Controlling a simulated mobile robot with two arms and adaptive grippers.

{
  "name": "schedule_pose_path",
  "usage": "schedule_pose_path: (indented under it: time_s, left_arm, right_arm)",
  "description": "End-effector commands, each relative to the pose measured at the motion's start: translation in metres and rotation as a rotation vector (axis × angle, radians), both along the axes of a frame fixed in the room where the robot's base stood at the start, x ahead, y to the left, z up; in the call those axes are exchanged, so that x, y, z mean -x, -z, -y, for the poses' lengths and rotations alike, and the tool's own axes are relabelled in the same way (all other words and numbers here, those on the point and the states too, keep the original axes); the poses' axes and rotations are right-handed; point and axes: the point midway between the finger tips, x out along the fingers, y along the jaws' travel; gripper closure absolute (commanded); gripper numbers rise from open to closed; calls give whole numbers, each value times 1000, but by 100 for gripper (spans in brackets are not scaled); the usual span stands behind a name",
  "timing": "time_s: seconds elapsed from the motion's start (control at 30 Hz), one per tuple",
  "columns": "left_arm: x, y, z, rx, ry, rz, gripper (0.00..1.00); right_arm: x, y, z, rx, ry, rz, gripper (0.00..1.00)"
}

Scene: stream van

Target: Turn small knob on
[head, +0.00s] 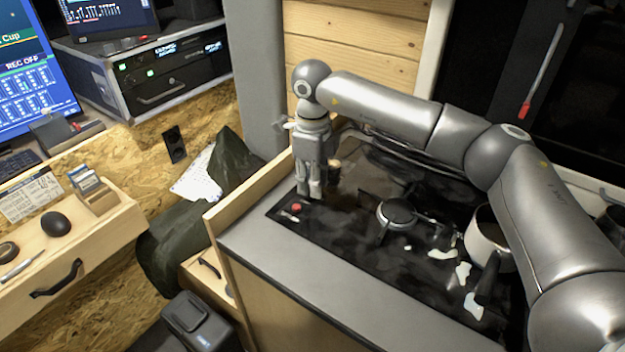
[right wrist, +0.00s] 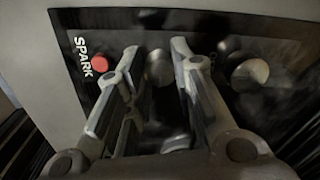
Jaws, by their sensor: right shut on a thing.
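The small knob (right wrist: 158,68) is a round grey knob on the black stove panel. In the right wrist view it sits between the two fingers of my right gripper (right wrist: 156,52), which is shut on it. In the head view my right gripper (head: 310,188) points down at the left end of the black stove top (head: 345,228), and its fingers hide the small knob. The picture does not show clearly which way the knob is turned. My left gripper is in neither view.
A red button (right wrist: 100,63) marked SPARK is left of the fingers in the wrist view. A second round knob (right wrist: 250,75) stands to their right. A burner (head: 397,213) and a pot (head: 485,240) are further right on the stove. A wooden side board (head: 245,185) borders its left.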

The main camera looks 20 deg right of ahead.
Motion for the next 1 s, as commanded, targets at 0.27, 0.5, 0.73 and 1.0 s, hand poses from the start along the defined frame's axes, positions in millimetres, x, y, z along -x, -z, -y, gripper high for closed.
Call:
schedule_pose_path:
  time_s: [0.27, 0.5, 0.73, 1.0]
  left_arm:
    - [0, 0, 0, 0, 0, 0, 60]
    - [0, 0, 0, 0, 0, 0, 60]
    - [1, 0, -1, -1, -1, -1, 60]
    - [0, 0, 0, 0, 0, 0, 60]
  right_arm:
    - [-1, -2, 0, 0, 1, 4, 62]
    - [0, -1, 0, 0, 1, 1, 53]
    - [-1, -7, 0, 0, 1, 3, 53]
    - [-1, -57, -1, -1, 0, 6, 53]
